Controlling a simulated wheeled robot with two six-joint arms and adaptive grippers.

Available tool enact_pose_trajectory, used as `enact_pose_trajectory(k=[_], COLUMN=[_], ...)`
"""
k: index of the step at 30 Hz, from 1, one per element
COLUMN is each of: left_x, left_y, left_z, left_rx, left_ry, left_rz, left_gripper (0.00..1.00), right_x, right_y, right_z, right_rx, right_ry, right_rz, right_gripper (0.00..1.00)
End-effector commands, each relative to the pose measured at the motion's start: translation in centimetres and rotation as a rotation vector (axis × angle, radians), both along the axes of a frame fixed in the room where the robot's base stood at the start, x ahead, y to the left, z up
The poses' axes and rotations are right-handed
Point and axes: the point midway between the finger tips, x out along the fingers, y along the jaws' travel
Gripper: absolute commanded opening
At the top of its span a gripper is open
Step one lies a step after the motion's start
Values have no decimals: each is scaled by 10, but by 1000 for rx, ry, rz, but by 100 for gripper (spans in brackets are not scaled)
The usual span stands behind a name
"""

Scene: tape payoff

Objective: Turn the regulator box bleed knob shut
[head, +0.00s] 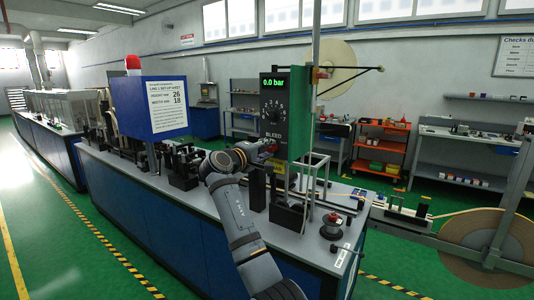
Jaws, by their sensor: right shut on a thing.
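The regulator box (275,92) is a dark upright panel with a green "0.0 bar" readout, a numbered dial (273,110) and the word BLEED low on its face. My right gripper (267,147) is at the box just below that word. It is shut on the bleed knob, which the gripper mostly hides. I cannot tell the knob's turn angle. My left gripper is not in view.
A blue sign board (150,107) with a set-up sheet and red beacon stands left of my arm. Black fixtures crowd the grey bench (215,203). A large tape reel (490,247) is at right. Green floor is open at left.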

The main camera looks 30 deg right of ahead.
Motion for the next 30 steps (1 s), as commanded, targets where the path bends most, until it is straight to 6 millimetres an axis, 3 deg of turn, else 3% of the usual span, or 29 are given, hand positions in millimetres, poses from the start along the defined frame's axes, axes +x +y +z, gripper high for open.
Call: enact_pose_trajectory(k=[15, 16, 20, 30], left_x=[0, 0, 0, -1], left_y=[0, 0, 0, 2], left_z=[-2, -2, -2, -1], left_rx=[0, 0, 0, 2], left_ry=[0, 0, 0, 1], left_rz=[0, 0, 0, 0], left_gripper=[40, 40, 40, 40], right_x=[0, 0, 0, -1], right_y=[0, 0, 0, 3], right_z=[-2, -2, -2, -1], right_rx=[9, 9, 8, 7], right_ry=[-11, -11, -12, -12], right_rz=[-1, -1, 0, 1], right_gripper=[0, 32, 50, 51])
